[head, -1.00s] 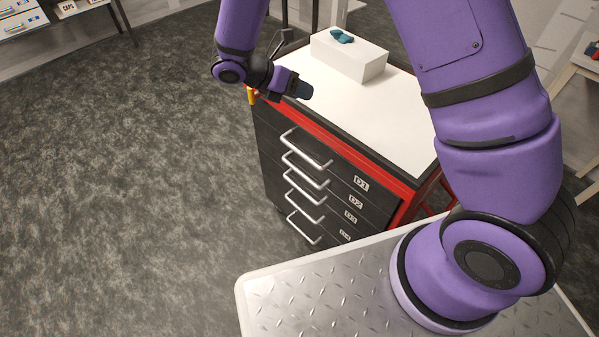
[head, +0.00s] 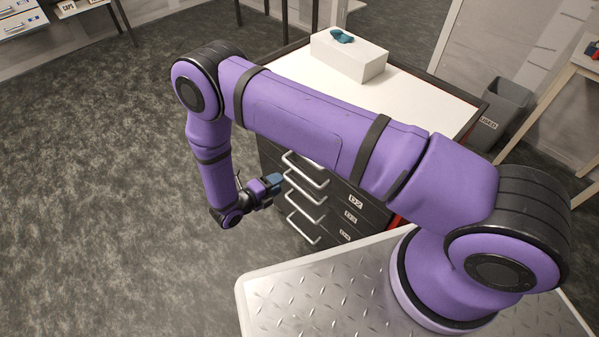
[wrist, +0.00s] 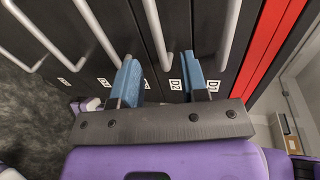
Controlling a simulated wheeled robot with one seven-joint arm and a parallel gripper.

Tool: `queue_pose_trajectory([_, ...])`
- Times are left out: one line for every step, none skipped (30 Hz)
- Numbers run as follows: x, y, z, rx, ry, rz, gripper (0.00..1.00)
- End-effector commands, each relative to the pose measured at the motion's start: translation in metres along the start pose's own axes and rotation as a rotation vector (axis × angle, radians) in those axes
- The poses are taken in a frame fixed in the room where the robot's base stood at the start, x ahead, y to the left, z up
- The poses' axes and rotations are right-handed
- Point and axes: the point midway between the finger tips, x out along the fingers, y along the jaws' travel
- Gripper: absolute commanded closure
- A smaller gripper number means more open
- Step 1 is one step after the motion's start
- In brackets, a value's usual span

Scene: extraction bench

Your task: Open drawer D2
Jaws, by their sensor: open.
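Drawer D2 (head: 337,188) is in the dark cabinet and looks shut, its label showing in the head view. Its silver bar handle (head: 305,168) also shows in the wrist view (wrist: 155,35), running down between my two blue fingertips. My gripper (head: 275,180) is beside the left part of the handles in the head view. In the wrist view my gripper (wrist: 160,80) is open, with one finger on each side of the D2 handle's line. I cannot tell how far the fingers are from the drawer front. The D2 label (wrist: 175,84) shows between them.
The D1 handle (wrist: 231,30) is right of my fingers and the D3 handle (wrist: 98,30) left, both close. The cabinet's white top (head: 425,105) carries a white box (head: 349,58) with a teal item (head: 341,36). A grey bin (head: 500,115) stands behind. Floor to the left is clear.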

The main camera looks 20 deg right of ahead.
Motion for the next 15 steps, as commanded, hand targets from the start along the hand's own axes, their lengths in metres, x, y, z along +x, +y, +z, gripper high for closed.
queue_pose_trajectory([0.000, 0.005, -0.002, -0.016, -0.009, -0.004, 0.59])
queue_pose_trajectory([0.000, 0.007, -0.003, -0.022, -0.013, -0.006, 0.59])
queue_pose_trajectory([0.001, 0.009, -0.003, -0.028, -0.015, -0.007, 0.59])
queue_pose_trajectory([0.002, 0.009, -0.003, -0.031, -0.016, -0.008, 0.59])
queue_pose_trajectory([0.003, 0.009, -0.003, -0.032, -0.017, -0.009, 0.59])
queue_pose_trajectory([0.006, 0.009, -0.003, -0.032, -0.016, -0.009, 0.59])
queue_pose_trajectory([0.009, 0.009, -0.003, -0.032, -0.016, -0.009, 0.59])
queue_pose_trajectory([0.013, 0.009, -0.003, -0.031, -0.016, -0.009, 0.59])
queue_pose_trajectory([0.018, 0.009, -0.003, -0.031, -0.015, -0.009, 0.59])
queue_pose_trajectory([0.023, 0.009, -0.003, -0.031, -0.014, -0.008, 0.59])
queue_pose_trajectory([0.028, 0.009, -0.003, -0.031, -0.014, -0.008, 0.59])
queue_pose_trajectory([0.035, 0.009, -0.003, -0.031, -0.014, -0.009, 0.59])
queue_pose_trajectory([0.041, 0.009, -0.003, -0.031, -0.014, -0.009, 0.59])
queue_pose_trajectory([0.046, 0.009, -0.003, -0.031, -0.013, -0.009, 0.59])
queue_pose_trajectory([0.053, 0.009, -0.003, -0.031, -0.013, -0.008, 0.59])
